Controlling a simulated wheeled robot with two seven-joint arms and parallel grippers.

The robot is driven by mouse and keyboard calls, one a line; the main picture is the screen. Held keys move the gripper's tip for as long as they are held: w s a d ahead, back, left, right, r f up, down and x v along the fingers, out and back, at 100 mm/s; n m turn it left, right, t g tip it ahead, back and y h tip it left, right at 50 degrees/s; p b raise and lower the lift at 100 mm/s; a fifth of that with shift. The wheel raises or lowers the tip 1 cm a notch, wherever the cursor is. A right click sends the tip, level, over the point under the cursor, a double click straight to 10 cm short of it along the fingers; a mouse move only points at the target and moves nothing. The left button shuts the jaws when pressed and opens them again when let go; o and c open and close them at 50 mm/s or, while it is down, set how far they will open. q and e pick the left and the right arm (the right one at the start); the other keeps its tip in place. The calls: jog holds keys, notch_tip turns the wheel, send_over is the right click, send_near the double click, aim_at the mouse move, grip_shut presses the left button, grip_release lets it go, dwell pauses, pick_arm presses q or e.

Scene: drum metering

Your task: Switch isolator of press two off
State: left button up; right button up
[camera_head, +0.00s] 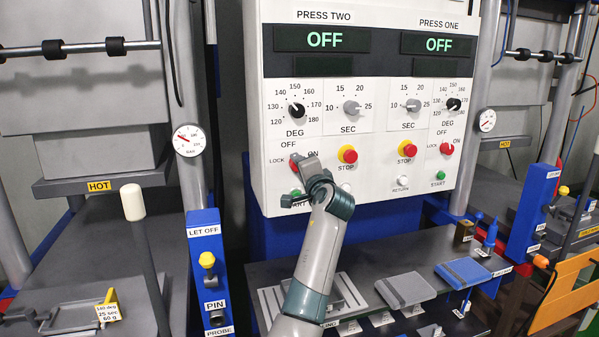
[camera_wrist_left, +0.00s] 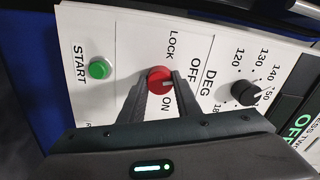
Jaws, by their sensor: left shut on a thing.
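The red isolator knob of press two (camera_wrist_left: 158,77) sits on the white panel, with LOCK, OFF and ON printed around it. A pale mark on the knob lies on the side toward ON in the left wrist view. My left gripper (camera_wrist_left: 160,86) is shut on this knob, one finger on each side. In the head view my left gripper (camera_head: 303,167) covers most of the knob (camera_head: 295,160) and part of the green START button below. The press two display (camera_head: 322,39) reads OFF. My right gripper is not in view.
A red and yellow STOP button (camera_head: 347,155) is close to the right of my gripper. The DEG dial (camera_head: 296,110) is above it. Press one has its own red isolator (camera_head: 446,149) at the right. A dark shelf with grey and blue blocks lies below the panel.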

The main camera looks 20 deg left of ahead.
pick_arm(q)
jog(key=shift+f, duration=0.15)
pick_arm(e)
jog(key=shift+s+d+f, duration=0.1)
pick_arm(q)
jog(key=o, duration=1)
jog(key=shift+o, duration=0.2)
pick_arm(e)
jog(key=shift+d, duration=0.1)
